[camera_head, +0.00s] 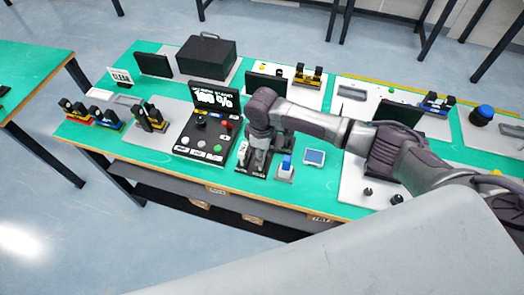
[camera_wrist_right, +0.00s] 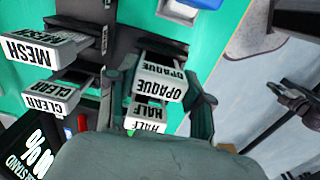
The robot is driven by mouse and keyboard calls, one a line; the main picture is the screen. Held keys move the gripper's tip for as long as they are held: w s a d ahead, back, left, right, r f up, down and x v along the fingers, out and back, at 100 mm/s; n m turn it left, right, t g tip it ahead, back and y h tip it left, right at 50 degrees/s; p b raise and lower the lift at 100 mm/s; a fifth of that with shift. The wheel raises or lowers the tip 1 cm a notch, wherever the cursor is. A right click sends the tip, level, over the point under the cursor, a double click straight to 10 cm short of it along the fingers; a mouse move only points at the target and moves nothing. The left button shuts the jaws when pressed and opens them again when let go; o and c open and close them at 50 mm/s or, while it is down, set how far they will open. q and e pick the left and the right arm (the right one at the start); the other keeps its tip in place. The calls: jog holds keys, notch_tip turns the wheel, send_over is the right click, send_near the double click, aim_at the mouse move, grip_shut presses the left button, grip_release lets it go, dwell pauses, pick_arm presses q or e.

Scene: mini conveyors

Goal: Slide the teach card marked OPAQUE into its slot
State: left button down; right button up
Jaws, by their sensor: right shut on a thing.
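The card marked OPAQUE (camera_wrist_right: 160,82) has a white label end with black letters, upside down in the right wrist view. It is between the two fingers of my right gripper (camera_wrist_right: 162,95), which is shut on it. Its inner end meets a dark holder (camera_wrist_right: 122,42); how deep it sits is hidden. In the head view my right gripper (camera_head: 257,158) points down over the dark card stand at the table's front edge and hides most of it. My left gripper does not show clearly in either view.
Cards marked MESH (camera_wrist_right: 45,52), CLEAR (camera_wrist_right: 52,97) and HALF (camera_wrist_right: 146,118) are close by in the right wrist view. A black control panel (camera_head: 190,145) stands left of my gripper. A blue-topped block (camera_head: 286,167) and a small blue-screened device (camera_head: 314,157) lie to its right.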

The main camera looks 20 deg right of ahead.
jog(key=shift+f, duration=0.1)
jog(key=o, duration=1.2)
notch_tip(320, 180, up, 12)
dwell(0.3)
